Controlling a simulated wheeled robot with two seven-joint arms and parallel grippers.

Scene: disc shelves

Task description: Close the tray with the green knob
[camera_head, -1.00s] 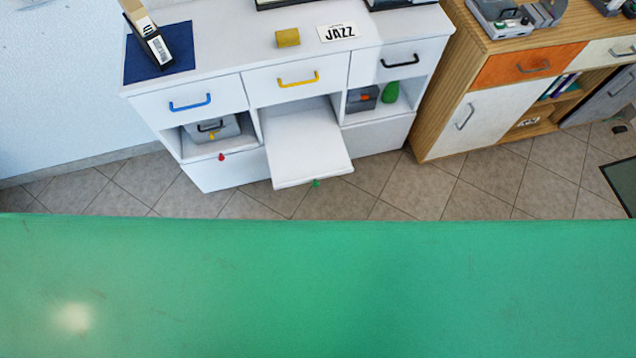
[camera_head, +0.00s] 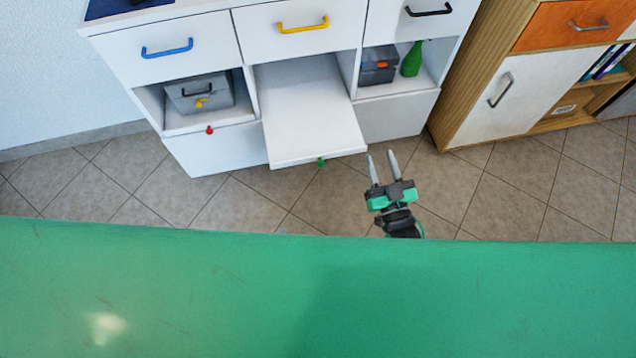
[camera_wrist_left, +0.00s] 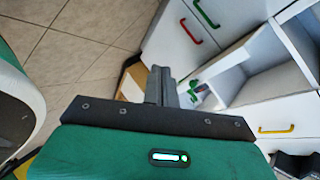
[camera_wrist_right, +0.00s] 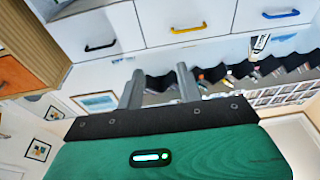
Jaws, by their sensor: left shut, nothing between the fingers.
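The white tray (camera_head: 312,115) is pulled out of the middle bay of the white cabinet in the head view. Its green knob (camera_head: 321,163) is at the front edge. My right gripper (camera_head: 381,154) is open and empty, a little to the right of the knob and apart from it. In the right wrist view its fingers (camera_wrist_right: 160,75) stand apart with nothing between them. My left gripper (camera_wrist_left: 161,72) shows only in the left wrist view, its fingers together and empty. The green knob cannot be made out in either wrist view.
A red knob (camera_head: 210,130) sits on the closed front left of the tray. Drawers with blue (camera_head: 167,48), yellow (camera_head: 303,26) and black (camera_head: 428,10) handles are above. Grey boxes (camera_head: 200,94) (camera_head: 378,66) and a green bottle (camera_head: 412,60) stand in the side bays. Tiled floor lies in front.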

